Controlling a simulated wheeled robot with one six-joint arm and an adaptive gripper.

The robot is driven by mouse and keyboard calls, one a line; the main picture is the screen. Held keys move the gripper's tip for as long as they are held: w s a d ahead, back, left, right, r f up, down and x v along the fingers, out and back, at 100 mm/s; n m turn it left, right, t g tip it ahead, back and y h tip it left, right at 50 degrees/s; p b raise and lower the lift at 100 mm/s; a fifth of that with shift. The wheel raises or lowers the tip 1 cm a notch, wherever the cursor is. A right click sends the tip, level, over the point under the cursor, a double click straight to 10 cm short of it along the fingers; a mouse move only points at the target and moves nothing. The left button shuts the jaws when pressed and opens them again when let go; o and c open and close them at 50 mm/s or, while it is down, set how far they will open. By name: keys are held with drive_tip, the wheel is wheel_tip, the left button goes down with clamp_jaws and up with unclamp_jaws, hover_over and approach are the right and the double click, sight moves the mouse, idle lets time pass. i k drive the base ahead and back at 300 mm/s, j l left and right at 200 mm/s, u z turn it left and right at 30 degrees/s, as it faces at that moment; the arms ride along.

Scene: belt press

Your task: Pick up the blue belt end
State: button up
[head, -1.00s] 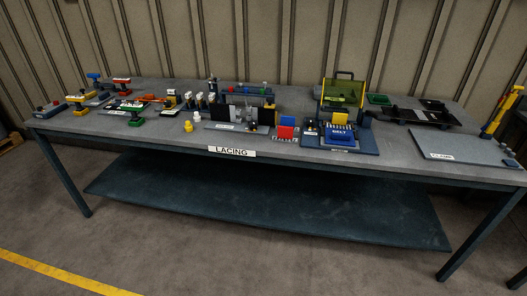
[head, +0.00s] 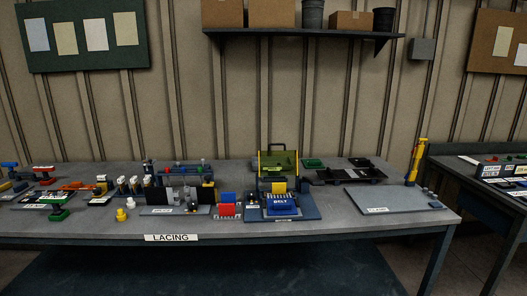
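A small blue plate (head: 228,197) stands upright on the lacing table, just behind a red plate (head: 227,211) with a toothed lower edge. To their right is a press with a raised yellow-framed guard (head: 278,160). A blue block marked BELT (head: 284,207) sits at the front of the press, with a yellow piece (head: 278,187) behind it. I cannot tell for sure which blue piece is the belt end. My gripper is not in view.
The table's front edge carries a LACING sign (head: 171,238). Clamps and small tools crowd its left part. A grey pad (head: 390,199) and a yellow upright tool (head: 416,162) are at the right. Another table (head: 470,175) stands farther right.

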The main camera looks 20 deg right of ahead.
sight(285, 206)
drive_tip(key=i+l, duration=0.45)
drive_tip(key=i, duration=0.15)
drive_tip(key=i+l, duration=0.45)
drive_tip(key=i, duration=0.15)
drive_tip(key=i+l, duration=0.4)
drive_tip(key=i, duration=0.25)
drive_tip(key=k+j, duration=0.1)
drive_tip(key=k, duration=0.7)
drive_tip(key=k+j, duration=0.15)
drive_tip(key=k, duration=0.6)
drive_tip(key=l+u, duration=0.05)
